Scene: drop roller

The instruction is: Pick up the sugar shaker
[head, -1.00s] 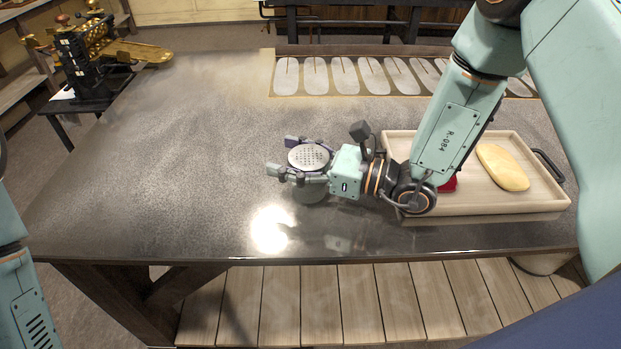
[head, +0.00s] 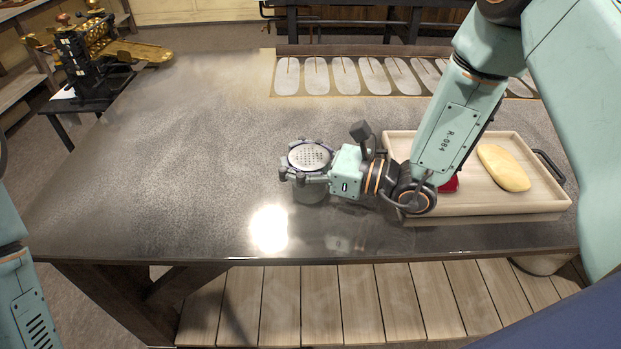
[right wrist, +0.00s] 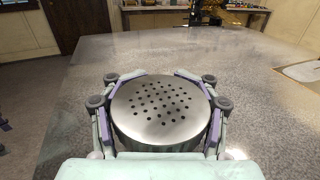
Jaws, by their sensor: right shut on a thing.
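The sugar shaker (head: 309,156) is a round metal can with a perforated lid. It stands upright on the dark table, left of the wooden tray. My right gripper (head: 290,170) is shut on it, with its fingers around the sides. In the right wrist view, the shaker (right wrist: 160,108) sits between the two bent fingers of the gripper (right wrist: 160,76), its holed top facing up. Its lower body is partly hidden by the fingers. Part of my left arm shows at the left edge of the head view, but its gripper does not.
A wooden tray (head: 480,207) holds a yellow loaf-like piece (head: 503,167) and a red item (head: 449,185) partly hidden by my right arm. A row of pale flat oval plates (head: 345,75) lies at the back. The table's left half is clear.

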